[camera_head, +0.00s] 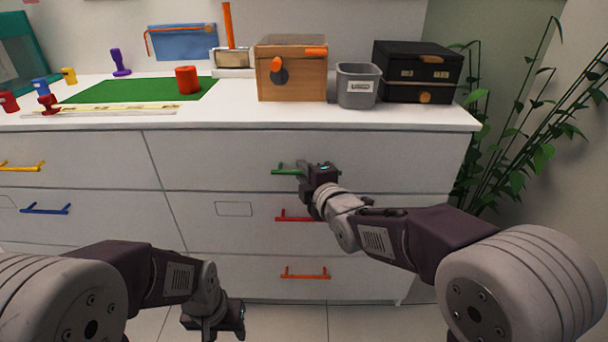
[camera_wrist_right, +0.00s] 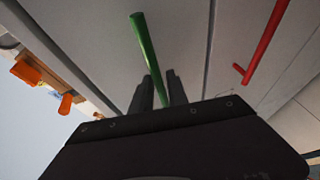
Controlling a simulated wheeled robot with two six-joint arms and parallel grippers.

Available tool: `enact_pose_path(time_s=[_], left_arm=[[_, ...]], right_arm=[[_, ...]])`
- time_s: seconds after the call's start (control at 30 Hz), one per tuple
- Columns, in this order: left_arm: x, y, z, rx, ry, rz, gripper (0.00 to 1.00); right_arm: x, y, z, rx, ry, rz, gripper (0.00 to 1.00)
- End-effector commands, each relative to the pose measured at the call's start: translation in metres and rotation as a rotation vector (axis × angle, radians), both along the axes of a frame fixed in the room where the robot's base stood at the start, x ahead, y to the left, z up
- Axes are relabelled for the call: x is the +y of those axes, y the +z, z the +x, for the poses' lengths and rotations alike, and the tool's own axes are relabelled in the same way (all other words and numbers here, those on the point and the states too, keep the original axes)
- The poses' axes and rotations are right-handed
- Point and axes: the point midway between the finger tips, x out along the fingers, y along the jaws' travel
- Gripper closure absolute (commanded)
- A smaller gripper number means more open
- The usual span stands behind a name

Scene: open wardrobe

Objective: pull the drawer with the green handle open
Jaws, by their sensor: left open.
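The green handle (camera_head: 288,170) is a bar on the upper right drawer front (camera_head: 225,160), which looks flush with the cabinet. My left gripper (camera_head: 238,318) is low in front of the cabinet, open and away from the handles.
Below are a red handle (camera_head: 295,215) and an orange handle (camera_head: 305,273). Yellow (camera_head: 22,167) and blue (camera_head: 45,209) handles are at left. The white top (camera_head: 225,118) bears a wooden box (camera_head: 291,85), grey bin (camera_head: 357,98) and black box (camera_head: 405,85). A plant (camera_head: 495,150) stands right.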

Motion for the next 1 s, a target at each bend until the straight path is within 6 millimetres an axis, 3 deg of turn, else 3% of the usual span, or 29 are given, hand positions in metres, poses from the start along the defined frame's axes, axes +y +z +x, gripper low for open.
enact_pose_path(time_s=[0.03, 0.1, 1.0], left_arm=[[0.0, 0.0002, 0.0, 0.0, 0.0, 0.0, 0.52], [0.0, 0.0002, 0.0, 0.0, 0.0, 0.0, 0.52], [0.0, 0.0001, 0.0, 0.0, 0.0, 0.0, 0.52]], right_arm=[[-0.0001, 0.0001, -0.0002, 0.0, 0.0, 0.0, 0.8], [-0.0001, 0.0001, -0.0002, 0.0, 0.0, 0.0, 1.0], [-0.0002, -0.0003, -0.0004, 0.001, 0.0, 0.0, 1.0]])
